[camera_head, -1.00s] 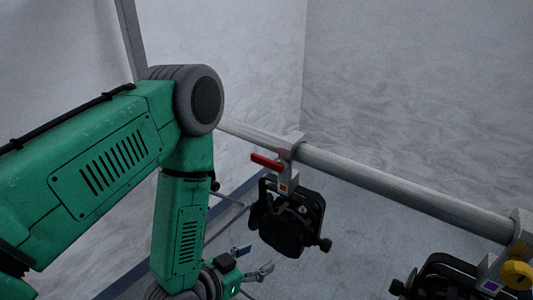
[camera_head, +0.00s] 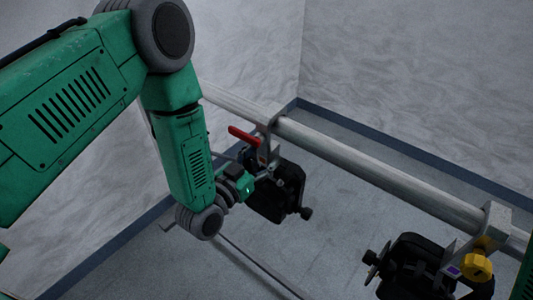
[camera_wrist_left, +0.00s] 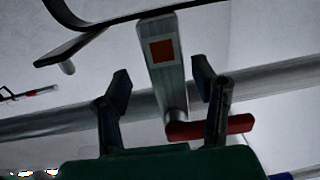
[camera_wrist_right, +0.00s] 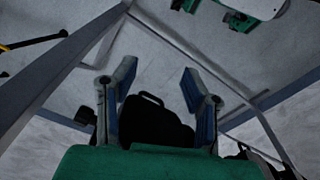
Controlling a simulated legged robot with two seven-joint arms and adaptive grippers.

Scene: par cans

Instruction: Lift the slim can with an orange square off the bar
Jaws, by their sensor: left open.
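The slim black can (camera_head: 275,196) hangs from the pale bar (camera_head: 375,176) by a clamp with a red lever (camera_head: 243,136). Its metal hanger (camera_wrist_left: 168,75) carries an orange-red square (camera_wrist_left: 162,50). My left gripper (camera_head: 262,174) is at this hanger, just below the clamp. In the left wrist view its open fingers (camera_wrist_left: 162,84) stand on either side of the hanger, with gaps visible on both sides. The red lever (camera_wrist_left: 236,125) shows by the right finger. My right gripper (camera_wrist_right: 158,80) is open and empty, with a dark can-like shape (camera_wrist_right: 155,124) beyond its fingers.
A second black can (camera_head: 412,262) hangs at the lower right, with a purple square and a yellow knob (camera_head: 477,266) at its clamp. Walls stand behind the bar. The grey floor (camera_head: 330,225) below is mostly clear, apart from a thin rod (camera_head: 255,266).

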